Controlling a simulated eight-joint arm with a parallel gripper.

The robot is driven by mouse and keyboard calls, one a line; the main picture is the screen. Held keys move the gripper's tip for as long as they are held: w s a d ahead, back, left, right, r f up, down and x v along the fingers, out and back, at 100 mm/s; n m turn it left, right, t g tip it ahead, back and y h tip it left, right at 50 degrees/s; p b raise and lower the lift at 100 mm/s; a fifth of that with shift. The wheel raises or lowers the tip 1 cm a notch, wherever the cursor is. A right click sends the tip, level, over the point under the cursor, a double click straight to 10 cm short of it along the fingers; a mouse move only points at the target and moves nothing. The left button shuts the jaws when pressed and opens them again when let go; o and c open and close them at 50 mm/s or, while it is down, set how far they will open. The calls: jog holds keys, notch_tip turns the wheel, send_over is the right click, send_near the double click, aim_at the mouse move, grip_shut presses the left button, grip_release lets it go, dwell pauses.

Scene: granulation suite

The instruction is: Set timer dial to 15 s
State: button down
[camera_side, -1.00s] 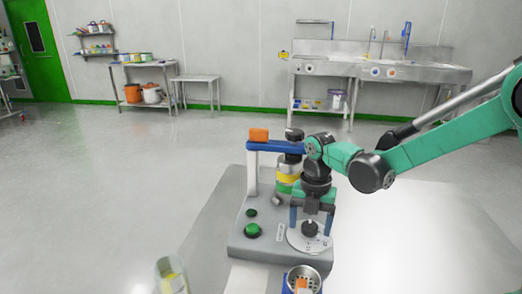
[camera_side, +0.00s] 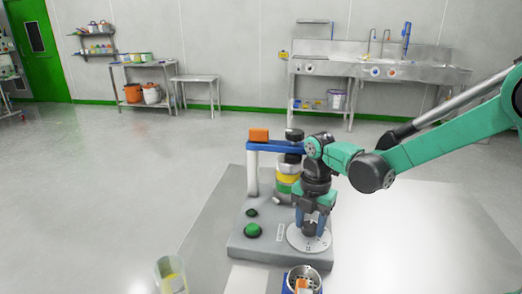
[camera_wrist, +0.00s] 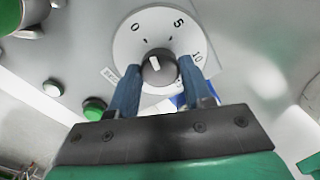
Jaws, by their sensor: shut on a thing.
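The timer dial (camera_side: 296,238) is a pale round plate on the grey machine base. In the wrist view my gripper (camera_wrist: 160,72) has one finger on either side of the knob.
A green button (camera_side: 252,231) and a smaller dark green button (camera_side: 251,212) sit left of the dial. A metal cup (camera_side: 303,272) is in front, and a clear beaker (camera_side: 171,276) stands front left.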

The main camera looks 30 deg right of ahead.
jog(key=m, duration=0.4)
jog(key=shift+m, duration=0.3)
jog(key=m, duration=0.3)
jog(key=shift+m, duration=0.4)
jog(key=m, duration=1.2)
jog(key=shift+m, duration=0.3)
jog(key=m, duration=0.3)
jog(key=shift+m, duration=0.3)
jog(key=m, duration=0.4)
jog(key=shift+m, duration=2.1)
